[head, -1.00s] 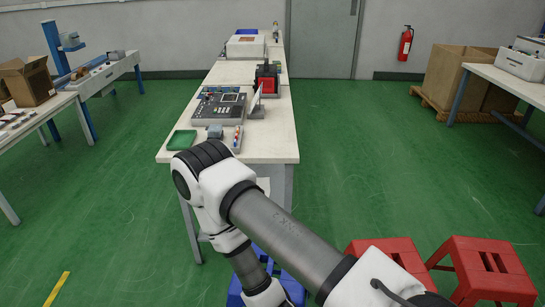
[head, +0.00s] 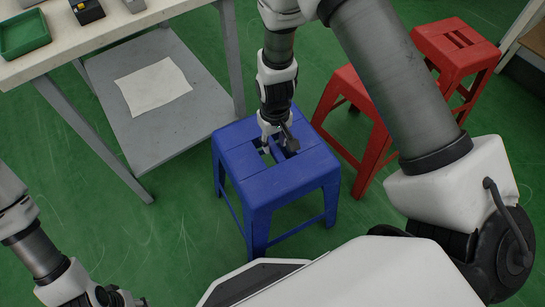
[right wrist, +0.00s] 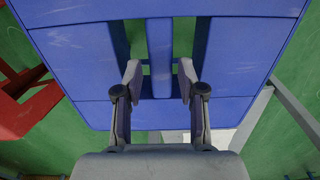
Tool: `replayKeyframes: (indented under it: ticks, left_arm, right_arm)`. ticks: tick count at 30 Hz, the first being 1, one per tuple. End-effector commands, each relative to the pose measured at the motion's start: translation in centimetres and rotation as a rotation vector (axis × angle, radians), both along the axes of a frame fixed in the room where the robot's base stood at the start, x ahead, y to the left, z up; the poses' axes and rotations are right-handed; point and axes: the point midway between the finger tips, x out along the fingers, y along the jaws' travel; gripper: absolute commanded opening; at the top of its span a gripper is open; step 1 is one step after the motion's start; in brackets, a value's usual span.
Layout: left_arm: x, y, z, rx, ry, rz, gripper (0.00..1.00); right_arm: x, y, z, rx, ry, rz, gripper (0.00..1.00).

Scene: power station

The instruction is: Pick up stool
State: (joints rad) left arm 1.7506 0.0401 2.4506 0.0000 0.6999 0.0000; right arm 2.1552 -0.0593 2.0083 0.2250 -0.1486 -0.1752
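A blue stool (head: 275,185) stands upright on the green floor in the head view, with slots in its seat. My right gripper (head: 280,146) points down at the slotted middle of the seat. In the right wrist view the stool seat (right wrist: 85,65) fills much of the picture. There the right gripper's two fingers (right wrist: 159,80) are apart, one on each side of the seat's central bar, with a visible gap to it. How deep the fingertips reach into the slots is hard to tell. My left gripper (head: 125,298) only partly shows at the bottom left edge, away from the stool.
Two red stools (head: 455,45) stand close behind and to the right of the blue one. A white workbench (head: 95,40) with a grey lower shelf (head: 165,125) is at the left, its leg near the stool. A green tray (head: 24,34) lies on its top. Open floor lies left of the stool.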

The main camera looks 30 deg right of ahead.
Motion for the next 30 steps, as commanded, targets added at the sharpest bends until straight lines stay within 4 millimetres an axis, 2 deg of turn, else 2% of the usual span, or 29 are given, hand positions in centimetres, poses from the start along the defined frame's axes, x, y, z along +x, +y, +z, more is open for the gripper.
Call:
replayKeyframes:
  ticks: [1, 4, 11, 12, 14, 15, 26, 30]
  left_arm:
    - [0.0, 0.0, -1.1, 0.000, 0.001, 0.000, 0.40]
    - [-0.1, 0.0, -1.9, 0.000, 0.002, 0.000, 0.40]
    - [0.0, 0.0, -1.8, 0.000, 0.000, 0.000, 0.40]
    - [0.0, 0.0, -1.8, 0.000, 0.000, 0.000, 0.40]
    - [0.0, 0.0, -1.8, 0.000, 0.000, 0.000, 0.40]
    - [0.0, 0.0, -1.8, 0.000, 0.000, 0.000, 0.40]
    - [0.0, 0.0, -1.7, 0.000, 0.000, 0.000, 0.40]
    - [0.0, 0.0, -0.9, 0.000, 0.000, 0.000, 0.40]
  right_arm:
    - [0.0, 0.1, -1.6, 0.000, 0.002, -0.001, 0.40]
    - [0.1, 0.2, -3.4, 0.001, 0.003, 0.000, 0.40]
    - [0.1, 0.2, -3.7, 0.001, 0.000, 0.000, 0.40]
    - [0.1, 0.2, -3.7, 0.001, 0.000, 0.000, 0.36]
    - [0.1, 0.2, -3.7, 0.001, 0.000, 0.000, 0.15]
    - [0.1, 0.2, -3.7, 0.001, 0.000, 0.000, 0.01]
    - [0.2, 0.2, -3.5, 0.001, -0.001, 0.000, 0.00]
    - [0.2, 0.2, -1.9, 0.001, -0.002, 0.000, 0.00]
